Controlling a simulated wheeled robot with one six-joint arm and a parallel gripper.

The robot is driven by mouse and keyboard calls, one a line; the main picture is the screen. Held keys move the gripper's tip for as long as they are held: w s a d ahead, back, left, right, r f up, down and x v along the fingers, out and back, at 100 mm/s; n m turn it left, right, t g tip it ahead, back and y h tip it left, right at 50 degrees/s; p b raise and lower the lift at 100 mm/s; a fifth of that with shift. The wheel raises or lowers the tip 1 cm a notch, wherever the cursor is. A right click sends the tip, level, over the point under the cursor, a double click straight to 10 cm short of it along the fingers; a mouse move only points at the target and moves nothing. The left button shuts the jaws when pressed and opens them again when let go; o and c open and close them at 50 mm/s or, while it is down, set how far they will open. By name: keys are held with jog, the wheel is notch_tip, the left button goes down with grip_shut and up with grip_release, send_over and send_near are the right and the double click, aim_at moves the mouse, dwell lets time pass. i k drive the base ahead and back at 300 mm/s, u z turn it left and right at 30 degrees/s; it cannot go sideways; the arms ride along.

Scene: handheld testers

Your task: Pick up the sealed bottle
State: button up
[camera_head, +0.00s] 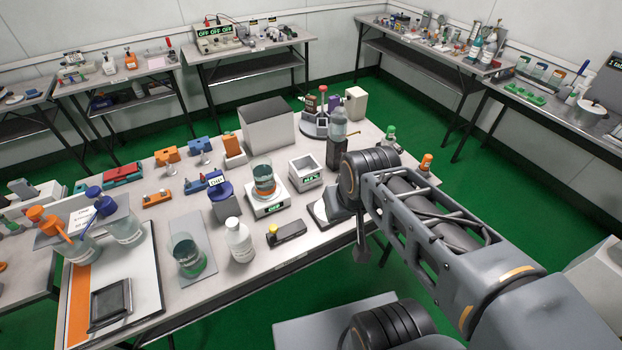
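A white capped bottle (239,242) stands upright near the front edge of the table, right of a glass beaker (188,256). A clear bottle (338,124) with a pale cap shows farther back, above a dark block (336,153) beside my arm. I cannot tell which of the two is the sealed bottle. My arm reaches in from the lower right, and its wrist is over the table's right part. A dark narrow part of my gripper (362,243) hangs at the table's front edge, right of and apart from the white bottle. Its fingers are not clear, and nothing shows held there.
A beaker of orange and teal liquid (264,180) stands on a scale (266,201). A small black device with a yellow knob (286,232) lies right of the white bottle. A large grey box (267,125) stands behind.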

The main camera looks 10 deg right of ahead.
aim_at(238, 239)
jog(key=u, duration=0.1)
jog(key=k, duration=0.45)
jog(key=z, duration=1.2)
jog(key=i, duration=1.45)
jog(key=u, duration=5.2)
